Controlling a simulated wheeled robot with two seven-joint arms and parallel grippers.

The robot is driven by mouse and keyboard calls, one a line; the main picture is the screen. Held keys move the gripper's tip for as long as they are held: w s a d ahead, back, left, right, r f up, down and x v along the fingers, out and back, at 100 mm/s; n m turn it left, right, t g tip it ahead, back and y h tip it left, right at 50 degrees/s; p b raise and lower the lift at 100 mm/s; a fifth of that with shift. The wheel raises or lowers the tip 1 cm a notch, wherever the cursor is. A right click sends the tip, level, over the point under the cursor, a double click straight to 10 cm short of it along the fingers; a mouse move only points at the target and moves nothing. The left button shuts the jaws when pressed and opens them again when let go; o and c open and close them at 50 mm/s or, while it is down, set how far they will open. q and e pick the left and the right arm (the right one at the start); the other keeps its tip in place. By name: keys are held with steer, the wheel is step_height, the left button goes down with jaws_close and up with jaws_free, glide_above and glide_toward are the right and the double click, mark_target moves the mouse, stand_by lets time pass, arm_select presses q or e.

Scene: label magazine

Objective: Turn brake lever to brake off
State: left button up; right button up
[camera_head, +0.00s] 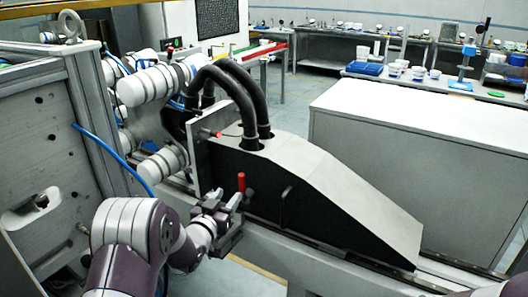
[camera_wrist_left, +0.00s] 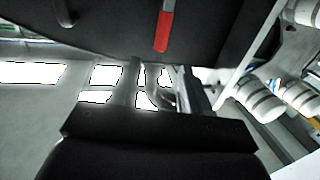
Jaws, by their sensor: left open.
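The brake lever (camera_head: 241,182) has an upright red handle on a dark mount, on the near black side of the wedge-shaped machine housing (camera_head: 340,180). In the left wrist view its red handle (camera_wrist_left: 164,32) hangs at the top centre, just beyond the fingers. My left gripper (camera_head: 234,214) is open, just below and beside the red handle in the head view. In the left wrist view the gripper's fingers (camera_wrist_left: 158,82) reach up toward the lever with nothing seen between them. I cannot tell whether a finger touches the lever. My right gripper is not in view.
A second, red-tipped knob (camera_head: 218,134) sticks out from the grey plate behind the lever. A black handle (camera_head: 287,194) is on the housing to the right. Thick black hoses (camera_head: 240,85) arch above. A grey metal frame (camera_head: 50,150) stands at left, a white-topped cabinet (camera_head: 410,115) at right.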

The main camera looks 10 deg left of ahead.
mark_target(240, 178)
arm_select(q)
steer(key=w, duration=0.3)
steer(key=w+d+p, duration=0.1)
steer(key=w, duration=0.6)
steer(key=shift+d+r+p, duration=0.15)
steer(key=shift+d+p, duration=0.1)
steer(key=shift+p, duration=0.05)
steer(key=shift+w+r, duration=0.2)
steer(key=shift+w, duration=0.2)
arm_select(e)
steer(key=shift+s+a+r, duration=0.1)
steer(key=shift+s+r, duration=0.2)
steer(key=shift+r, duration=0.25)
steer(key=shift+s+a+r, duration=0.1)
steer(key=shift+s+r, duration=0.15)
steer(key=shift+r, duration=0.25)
arm_select(q)
steer(key=shift+w+f, duration=0.1)
steer(key=shift+d, duration=0.1)
jaws_close()
